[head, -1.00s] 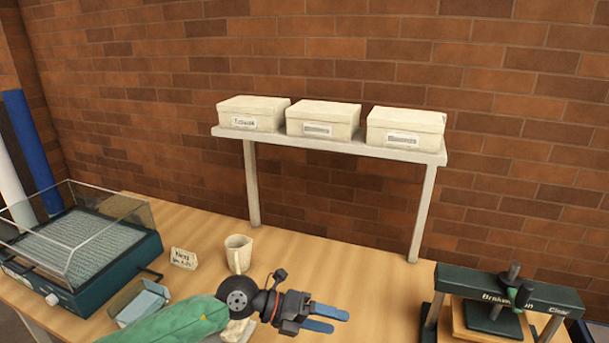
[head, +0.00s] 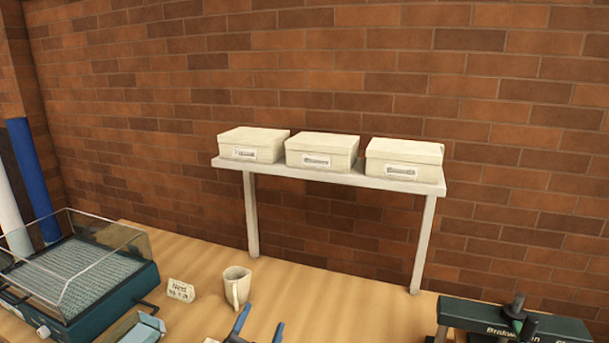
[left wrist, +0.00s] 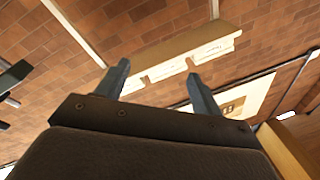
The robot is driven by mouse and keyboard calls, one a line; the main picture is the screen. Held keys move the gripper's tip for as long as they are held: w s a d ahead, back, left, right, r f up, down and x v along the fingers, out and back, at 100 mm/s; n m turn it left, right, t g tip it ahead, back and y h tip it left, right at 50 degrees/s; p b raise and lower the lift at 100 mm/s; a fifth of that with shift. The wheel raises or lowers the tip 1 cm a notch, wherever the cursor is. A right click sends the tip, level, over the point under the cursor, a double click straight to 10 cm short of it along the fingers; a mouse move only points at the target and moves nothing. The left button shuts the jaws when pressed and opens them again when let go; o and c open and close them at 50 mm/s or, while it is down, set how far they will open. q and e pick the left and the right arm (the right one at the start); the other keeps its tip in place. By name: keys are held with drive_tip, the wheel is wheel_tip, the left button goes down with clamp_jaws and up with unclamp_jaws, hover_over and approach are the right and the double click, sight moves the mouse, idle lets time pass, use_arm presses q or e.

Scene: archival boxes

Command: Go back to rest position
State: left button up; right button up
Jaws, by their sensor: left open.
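My left gripper (head: 258,325) shows only by its blue fingertips at the bottom edge of the head view, low over the table and in front of the white mug (head: 237,287). Its fingers are apart with nothing between them. In the left wrist view the two fingers (left wrist: 157,92) are spread and empty, with the shelf and boxes far beyond them. My right gripper is not in view. Three cream archival boxes, left (head: 253,144), middle (head: 322,151) and right (head: 404,158), stand side by side on the white shelf (head: 330,178), lids on.
A glass-walled teal tray unit (head: 85,285) stands at the left, with a small card (head: 181,290) and a light blue box (head: 140,328) nearby. A dark green press (head: 515,322) stands at the right. The wooden table (head: 345,300) is clear between mug and press.

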use_arm(q)
drive_tip(key=s+a+f+n+g+y, duration=0.45)
drive_tip(key=a+f, duration=0.25)
drive_tip(key=f, duration=0.3)
drive_tip(key=s+a+f+n+g, duration=0.25)
drive_tip(key=s+f+g, duration=0.45)
drive_tip(key=s, duration=0.4)
drive_tip(key=s+a+f+n+g, duration=0.1)
drive_tip(key=s+a+f+g, duration=0.25)
drive_tip(key=s+f, duration=0.65)
wheel_tip(320, 180, down, 20)
drive_tip(key=d+g, duration=0.2)
drive_tip(key=s+f, duration=0.3)
drive_tip(key=f, duration=0.8)
drive_tip(key=s+d+f, duration=0.1)
drive_tip(key=s+f, duration=0.2)
drive_tip(key=f, duration=0.8)
drive_tip(key=shift+s+d+f+m+g, duration=0.15)
drive_tip(key=shift+d+f+m+g, duration=0.15)
drive_tip(key=shift+f+g, duration=0.1)
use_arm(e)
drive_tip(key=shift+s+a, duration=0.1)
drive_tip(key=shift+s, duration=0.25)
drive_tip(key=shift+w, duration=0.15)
